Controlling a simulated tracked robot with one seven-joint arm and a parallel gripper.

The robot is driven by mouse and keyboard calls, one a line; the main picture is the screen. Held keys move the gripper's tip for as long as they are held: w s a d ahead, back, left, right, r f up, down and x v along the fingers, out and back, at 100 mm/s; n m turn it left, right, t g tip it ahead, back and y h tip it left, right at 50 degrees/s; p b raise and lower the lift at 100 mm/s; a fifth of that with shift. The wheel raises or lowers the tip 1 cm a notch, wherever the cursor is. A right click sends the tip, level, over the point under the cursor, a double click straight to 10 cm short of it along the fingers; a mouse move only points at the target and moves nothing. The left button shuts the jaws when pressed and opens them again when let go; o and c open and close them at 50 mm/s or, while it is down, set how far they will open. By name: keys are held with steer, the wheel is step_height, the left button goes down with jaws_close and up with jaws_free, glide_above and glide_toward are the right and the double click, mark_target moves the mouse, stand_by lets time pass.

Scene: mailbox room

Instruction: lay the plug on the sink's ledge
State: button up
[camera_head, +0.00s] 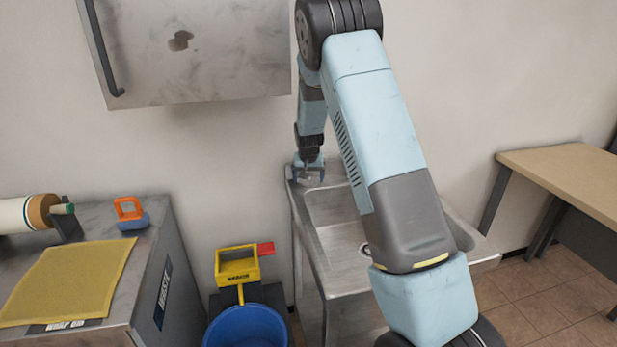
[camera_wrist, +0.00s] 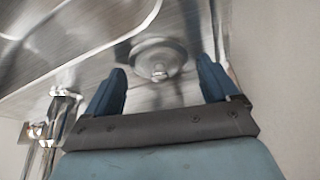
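The metal sink (camera_head: 326,244) stands against the wall under my arm, with its back ledge at the wall. My gripper (camera_head: 310,176) points down over the back left part of the ledge. In the wrist view my gripper (camera_wrist: 161,66) shows two blue fingers spread apart with nothing clamped between them. A round metal disc with a small central knob, which looks like the plug (camera_wrist: 158,59), lies flat on the ledge (camera_wrist: 185,92) just beyond the fingertips. I cannot tell how high the fingers are above it. The plug cannot be made out in the head view.
A shiny tap (camera_wrist: 60,106) is left of my fingers in the wrist view. The basin's drain (camera_head: 365,249) shows beside my arm. A yellow mop wringer (camera_head: 237,266) and blue bucket (camera_head: 247,328) stand left of the sink. A metal cabinet (camera_head: 200,50) hangs above.

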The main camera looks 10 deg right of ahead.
steer(key=shift+o, duration=0.5)
steer(key=shift+r, duration=0.1)
steer(key=shift+r, duration=0.2)
steer(key=s+r+y, duration=0.1)
steer(key=s+r, duration=0.7)
steer(key=r, duration=0.3)
steer(key=s+r, duration=0.7)
steer(key=r, duration=0.3)
steer(key=s+r+n, duration=0.1)
steer(key=s+r, duration=0.2)
steer(key=s, duration=1.4)
steer(key=s+r+n+t, duration=0.1)
steer(key=s+r, duration=0.3)
steer(key=s, duration=1.2)
steer(key=shift+s+n, duration=0.4)
